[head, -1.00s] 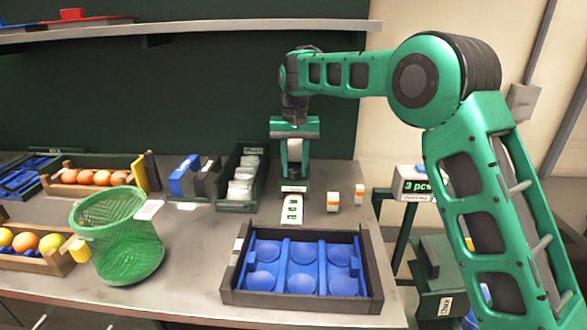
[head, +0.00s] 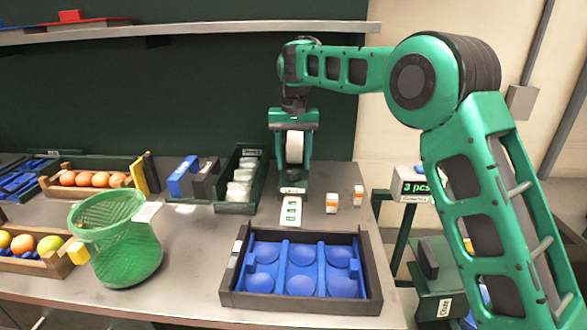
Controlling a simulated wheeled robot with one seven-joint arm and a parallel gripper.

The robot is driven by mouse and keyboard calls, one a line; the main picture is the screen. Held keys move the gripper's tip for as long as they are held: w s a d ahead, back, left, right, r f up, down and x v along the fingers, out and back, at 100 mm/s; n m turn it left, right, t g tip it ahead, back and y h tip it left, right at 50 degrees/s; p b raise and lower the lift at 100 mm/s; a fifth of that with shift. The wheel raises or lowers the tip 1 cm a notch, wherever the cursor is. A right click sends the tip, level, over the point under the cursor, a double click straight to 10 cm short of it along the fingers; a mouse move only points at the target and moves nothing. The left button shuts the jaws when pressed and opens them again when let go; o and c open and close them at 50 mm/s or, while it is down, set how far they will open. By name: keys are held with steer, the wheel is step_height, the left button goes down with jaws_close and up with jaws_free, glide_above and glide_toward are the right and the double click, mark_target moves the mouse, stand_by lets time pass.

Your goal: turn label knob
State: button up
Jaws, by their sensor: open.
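The label dispenser (head: 293,188) stands at the back of the bench, with a white roll (head: 295,147) in its upper part and a printed green-and-white label strip (head: 290,211) lying in front of it. I cannot make out the label knob; the gripper and the dispenser's frame overlap there. My gripper (head: 293,132) points down right over the dispenser, open, with nothing seen held. Whether its fingers touch the dispenser cannot be told.
A dark tray (head: 228,298) with blue cups lies in front. Two small orange-and-white containers (head: 332,203) (head: 358,196) stand to the right of the strip. A green mesh basket (head: 118,250), fruit boxes and a bin of white packets (head: 238,207) are to the left.

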mark_target(295, 172)
step_height(295, 172, up, 5)
steer(key=shift+f, duration=0.2)
steer(key=shift+d, duration=0.2)
steer(key=s+d+r+m, duration=0.1)
steer(key=s+d, duration=0.4)
steer(key=d, duration=0.7)
steer(key=s+d+r+m, duration=0.2)
steer(key=s+d, duration=0.2)
steer(key=d, duration=0.9)
steer(key=s+d+f+m, duration=0.1)
steer(key=s+d+f, duration=0.1)
steer(key=s+d, duration=1.15)
steer(key=s+d+f+m, duration=0.1)
steer(key=s+f, duration=0.4)
steer(key=s, duration=0.7)
steer(key=s+d+f+m, duration=0.1)
steer(key=s+f, duration=0.4)
steer(key=s, duration=0.7)
steer(key=shift+d+f+m, duration=0.3)
steer(key=shift+d+m, duration=0.1)
steer(key=shift+d, duration=0.5)
